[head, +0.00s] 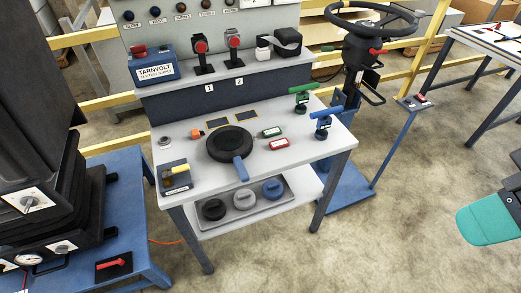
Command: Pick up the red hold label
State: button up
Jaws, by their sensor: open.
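The red hold label, a small flat red tag with a pale face (279,143), lies on the light grey top of the trolley (305,160), right of a round black pan-like thing with a blue handle (229,143). A similar green tag (270,132) lies just behind it, a little to the left. The writing on both is too small to read. The red tag looks uncovered.
Green (302,97) and blue (321,123) stands rise to the right of the tags. An orange piece (197,134) and a yellow-handled tool (180,170) lie left. A raised shelf (210,92) backs the top. The front right of the top is clear.

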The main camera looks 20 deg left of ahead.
aim_at(276, 144)
jog(key=u, duration=0.85)
jog(key=i, duration=1)
